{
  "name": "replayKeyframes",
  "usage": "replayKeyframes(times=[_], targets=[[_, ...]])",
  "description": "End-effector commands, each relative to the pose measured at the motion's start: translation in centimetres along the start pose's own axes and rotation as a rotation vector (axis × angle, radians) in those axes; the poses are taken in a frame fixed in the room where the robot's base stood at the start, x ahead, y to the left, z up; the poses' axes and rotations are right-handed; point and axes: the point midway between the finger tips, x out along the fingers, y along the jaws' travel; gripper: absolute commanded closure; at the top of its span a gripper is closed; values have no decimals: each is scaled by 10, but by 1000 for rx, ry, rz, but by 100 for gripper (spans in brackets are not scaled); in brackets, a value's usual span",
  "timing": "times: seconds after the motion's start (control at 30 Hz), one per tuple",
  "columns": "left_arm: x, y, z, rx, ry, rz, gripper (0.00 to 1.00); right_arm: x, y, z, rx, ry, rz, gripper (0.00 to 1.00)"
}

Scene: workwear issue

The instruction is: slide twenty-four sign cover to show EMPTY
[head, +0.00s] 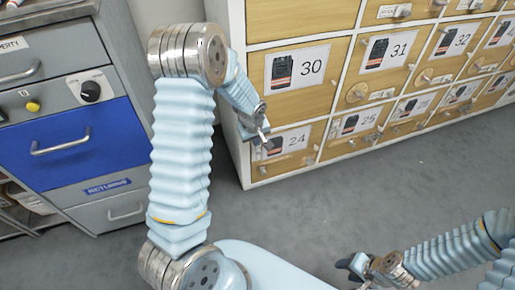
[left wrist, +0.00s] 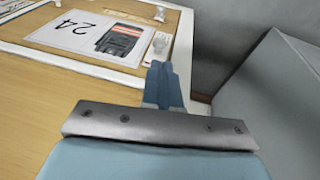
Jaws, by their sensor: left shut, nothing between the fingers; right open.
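The twenty-four door shows its label (head: 288,142), with a device picture and the number, in the lower row of the wooden cabinet. The label (left wrist: 82,34) appears upside down in the left wrist view. A small white piece (left wrist: 157,46) sits beside the device picture, just beyond my fingertips; it looks like the sign cover, but its wording is unreadable. My left gripper (head: 262,136) is shut and empty at the door's left edge. Its fingers (left wrist: 161,80) point toward that piece; I cannot tell whether they touch. My right gripper (head: 352,266) is open, low at the right, away from the cabinet.
Door 30 (head: 297,68) is above and door 25 (head: 358,122) to the right, with similar fittings. A grey drawer unit with a blue drawer (head: 75,145) stands at the left. The grey floor (head: 300,215) before the cabinet is clear.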

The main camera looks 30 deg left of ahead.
Motion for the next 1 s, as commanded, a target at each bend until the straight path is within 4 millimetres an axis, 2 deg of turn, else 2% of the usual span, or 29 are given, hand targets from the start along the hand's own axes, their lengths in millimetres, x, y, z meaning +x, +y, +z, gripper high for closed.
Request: replayKeyframes(times=[0.1,0.3,0.5,0.83,1.0], targets=[[26,-1,1,2,-2,-3,100,1,1,0,1,1,1,52],[56,0,0,1,-1,0,100,1,1,0,1,1,1,52],[68,0,0,1,0,0,100,1,1,0,1,1,1,52],[69,0,0,1,0,1,100,1,1,0,1,1,1,52],[90,-3,5,0,0,0,100,19,12,-3,6,8,6,52]])
